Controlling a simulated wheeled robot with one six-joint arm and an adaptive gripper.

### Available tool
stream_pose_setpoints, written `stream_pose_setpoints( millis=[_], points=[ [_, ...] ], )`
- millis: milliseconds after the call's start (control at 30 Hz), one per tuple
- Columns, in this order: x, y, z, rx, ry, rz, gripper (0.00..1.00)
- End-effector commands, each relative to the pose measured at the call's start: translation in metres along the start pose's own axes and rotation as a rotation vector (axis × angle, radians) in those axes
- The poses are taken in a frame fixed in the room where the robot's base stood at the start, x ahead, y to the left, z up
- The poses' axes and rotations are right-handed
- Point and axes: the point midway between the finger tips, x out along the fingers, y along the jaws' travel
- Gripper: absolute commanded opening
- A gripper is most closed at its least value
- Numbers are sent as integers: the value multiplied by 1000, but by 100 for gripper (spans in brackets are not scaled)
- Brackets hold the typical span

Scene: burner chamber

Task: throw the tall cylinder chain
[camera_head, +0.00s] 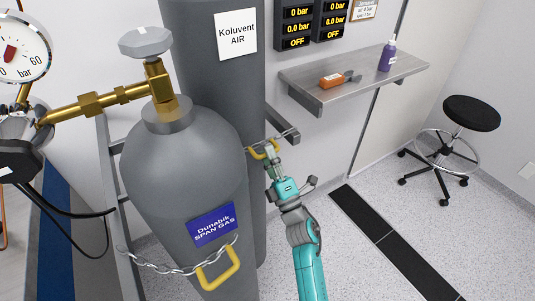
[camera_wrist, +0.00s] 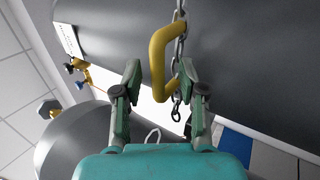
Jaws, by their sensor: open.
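The tall grey cylinder (camera_head: 215,75), labelled "Koluvent AIR", stands upright behind the shorter one. Its chain (camera_head: 285,136) runs across its right side and carries a yellow handle (camera_head: 262,151). My gripper (camera_head: 271,162) is just below that handle in the head view. In the wrist view, my gripper (camera_wrist: 163,78) is open, with the lower end of the yellow handle (camera_wrist: 158,55) appearing between its fingers. Links of the chain (camera_wrist: 179,38) hang beside the handle. I cannot tell whether the fingers touch it.
A shorter grey cylinder (camera_head: 185,165), labelled "Dunabik SPAN GAS", stands in front with its own chain (camera_head: 165,266) and yellow handle (camera_head: 219,268). A wall shelf (camera_head: 350,78) is at upper right. A black stool (camera_head: 471,113) stands farther right. The floor between is clear.

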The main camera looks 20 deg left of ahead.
Motion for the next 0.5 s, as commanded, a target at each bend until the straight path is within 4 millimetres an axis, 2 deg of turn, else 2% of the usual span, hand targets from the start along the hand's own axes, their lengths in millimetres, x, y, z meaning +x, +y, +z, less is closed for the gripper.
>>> stream_pose_setpoints(
  millis=[500],
  points=[
    [-93,-1,0,0,-2,-3,41]
  ],
)
